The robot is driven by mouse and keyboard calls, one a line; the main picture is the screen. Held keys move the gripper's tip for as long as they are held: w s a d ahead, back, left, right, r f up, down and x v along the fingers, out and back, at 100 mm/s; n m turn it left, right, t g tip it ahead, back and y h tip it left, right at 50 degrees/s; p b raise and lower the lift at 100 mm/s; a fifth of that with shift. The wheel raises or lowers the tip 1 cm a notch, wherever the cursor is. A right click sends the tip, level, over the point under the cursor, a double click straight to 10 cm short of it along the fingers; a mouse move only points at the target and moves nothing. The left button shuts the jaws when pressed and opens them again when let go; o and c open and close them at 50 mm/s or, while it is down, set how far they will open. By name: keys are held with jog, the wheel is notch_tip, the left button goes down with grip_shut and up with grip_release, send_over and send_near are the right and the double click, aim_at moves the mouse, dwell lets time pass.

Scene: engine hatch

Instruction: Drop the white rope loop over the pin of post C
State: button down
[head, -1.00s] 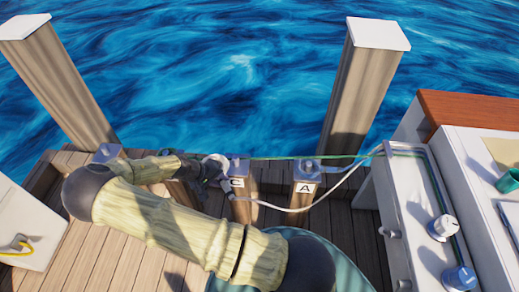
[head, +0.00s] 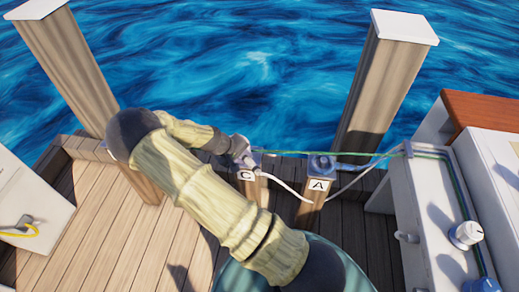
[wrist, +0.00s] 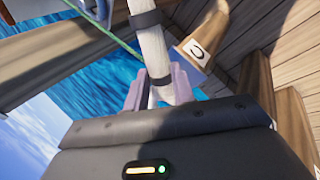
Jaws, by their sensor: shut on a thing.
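Post C (head: 248,188) is a short wooden post with a white letter plate. It stands left of post A (head: 314,200). My gripper (head: 246,156) is at the top of post C in the head view and hides its pin. In the wrist view my gripper (wrist: 159,84) is shut on the white rope (wrist: 150,45), a thick white length with dark bands. Post C (wrist: 210,30) shows tilted just beyond the rope, with a blue-grey cap. The white rope (head: 290,188) also runs right from the gripper in the head view. I cannot tell whether the loop is around the pin.
A green line (head: 290,153) runs across behind the posts to the white boat side (head: 430,190) at right. Two tall white-capped pilings (head: 388,80) stand behind. A yellow line (head: 22,232) lies at the left. Dock planks (head: 110,225) are clear.

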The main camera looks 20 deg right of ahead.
jog(key=w+d+f+n+t+b, duration=0.1)
jog(key=w+d+n+t+b, duration=0.1)
jog(key=w+d+b, duration=0.3)
jog(key=d+n+b, duration=0.1)
jog(key=d, duration=0.2)
jog(key=shift+d+y+b, duration=0.3)
jog(key=shift+f+b, duration=4.55)
jog(key=shift+f, duration=1.6)
jog(key=shift+f, duration=0.3)
jog(key=c, duration=1.1)
grip_release()
jog(key=shift+s, duration=0.1)
jog(key=shift+a+f, duration=0.1)
